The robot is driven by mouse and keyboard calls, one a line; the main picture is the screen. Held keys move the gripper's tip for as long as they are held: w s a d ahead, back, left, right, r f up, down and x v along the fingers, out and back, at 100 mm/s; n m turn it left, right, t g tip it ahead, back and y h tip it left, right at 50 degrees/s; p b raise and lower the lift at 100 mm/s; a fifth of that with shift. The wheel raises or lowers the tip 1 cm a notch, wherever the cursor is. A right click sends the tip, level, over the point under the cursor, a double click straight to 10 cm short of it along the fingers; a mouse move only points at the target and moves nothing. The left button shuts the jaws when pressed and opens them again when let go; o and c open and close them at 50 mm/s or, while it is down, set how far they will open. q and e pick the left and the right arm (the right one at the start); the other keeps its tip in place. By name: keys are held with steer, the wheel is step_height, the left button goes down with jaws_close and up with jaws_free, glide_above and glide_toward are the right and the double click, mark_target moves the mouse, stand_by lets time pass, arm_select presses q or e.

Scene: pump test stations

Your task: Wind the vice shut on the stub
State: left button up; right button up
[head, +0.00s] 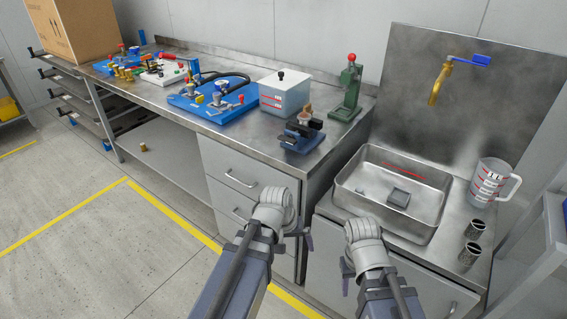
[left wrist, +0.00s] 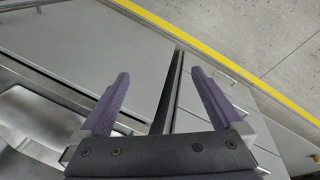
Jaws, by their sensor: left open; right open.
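The vice (head: 302,136) is a dark blue-grey tool on the metal bench near its right front corner. A small brownish piece (head: 306,116) shows at its top; I cannot tell whether this is the stub or how far apart the jaws are. My left gripper (head: 274,235) is in front of the drawers, below and in front of the vice, apart from it. In the left wrist view its purple fingers (left wrist: 160,78) are spread and empty. My right gripper (head: 365,262) is open in front of the sink cabinet, to the right, away from the vice.
A green press (head: 348,90) and a white lidded box (head: 284,93) stand close behind the vice. Blue pump boards (head: 212,100) lie left. A sink (head: 394,168), brass tap (head: 439,82) and measuring jug (head: 492,182) are right. The floor (head: 75,235) ahead of the bench is clear.

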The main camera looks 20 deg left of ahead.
arm_select(q)
steer(key=w+f+n+t+h+b, duration=0.1)
steer(key=w+f+n+b, duration=0.1)
steer(key=w+f+n, duration=0.1)
steer(key=n+t+h+b, duration=0.1)
steer(key=n+t+h, duration=0.2)
steer(key=n+t, duration=1.75)
glide_toward(285, 141)
step_height(285, 141, up, 5)
steer(key=n+g, duration=0.6)
steer(key=shift+a+x, duration=0.2)
steer(key=shift+x, duration=1.85)
steer(key=shift+a+x, duration=0.2)
steer(key=shift+x, duration=1.85)
steer(key=shift+w+f, duration=0.1)
steer(key=shift+f, duration=0.05)
arm_select(e)
step_height(285, 141, down, 5)
steer(key=shift+f, duration=0.1)
arm_select(q)
steer(key=c, duration=1.1)
